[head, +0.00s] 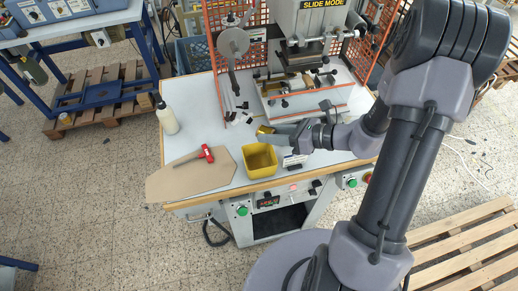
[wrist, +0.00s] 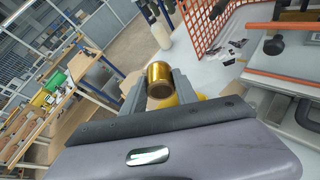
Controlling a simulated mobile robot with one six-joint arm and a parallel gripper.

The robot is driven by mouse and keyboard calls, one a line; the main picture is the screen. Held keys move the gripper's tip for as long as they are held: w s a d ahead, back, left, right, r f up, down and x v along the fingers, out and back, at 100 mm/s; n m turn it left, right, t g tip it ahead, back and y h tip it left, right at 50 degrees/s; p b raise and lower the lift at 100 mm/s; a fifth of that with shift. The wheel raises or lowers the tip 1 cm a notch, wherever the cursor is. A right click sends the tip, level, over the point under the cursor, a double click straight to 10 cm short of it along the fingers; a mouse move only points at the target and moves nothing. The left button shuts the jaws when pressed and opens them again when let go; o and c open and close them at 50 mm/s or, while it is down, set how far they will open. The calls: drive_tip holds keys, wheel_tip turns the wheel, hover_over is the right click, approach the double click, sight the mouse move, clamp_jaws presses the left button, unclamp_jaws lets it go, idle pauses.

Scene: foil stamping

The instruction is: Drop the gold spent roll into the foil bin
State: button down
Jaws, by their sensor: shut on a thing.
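The gold spent roll (wrist: 160,76) is a short gold cylinder with a hollow brown end. My gripper (wrist: 158,90) is shut on it, with one finger on each side, in the wrist view. In the head view the gold roll (head: 265,129) shows at the tip of my gripper (head: 270,133), above the back rim of the yellow bin (head: 260,172). This open yellow bin, seemingly the foil bin, stands on the front of the table. In the wrist view only a bit of yellow shows below the roll; my gripper hides the rest.
The stamping press (head: 310,55) stands behind my gripper, with an orange mesh guard (head: 243,40) around it. A red-handled tool (head: 207,153) lies on a brown mat (head: 192,178) left of the bin. A white bottle (head: 167,118) stands at the table's left edge.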

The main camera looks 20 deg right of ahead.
wheel_tip(320, 180, down, 5)
drive_tip(key=b, duration=0.2)
drive_tip(key=shift+s+r+b, duration=0.15)
drive_tip(key=shift+r+b, duration=0.05)
drive_tip(key=shift+b, duration=0.1)
drive_tip(key=c, duration=0.9)
unclamp_jaws()
drive_tip(key=shift+o, duration=0.2)
drive_tip(key=p+v, duration=0.2)
drive_tip(key=v, duration=1.5)
drive_tip(key=shift+r, duration=0.25)
drive_tip(key=shift+d, duration=0.1)
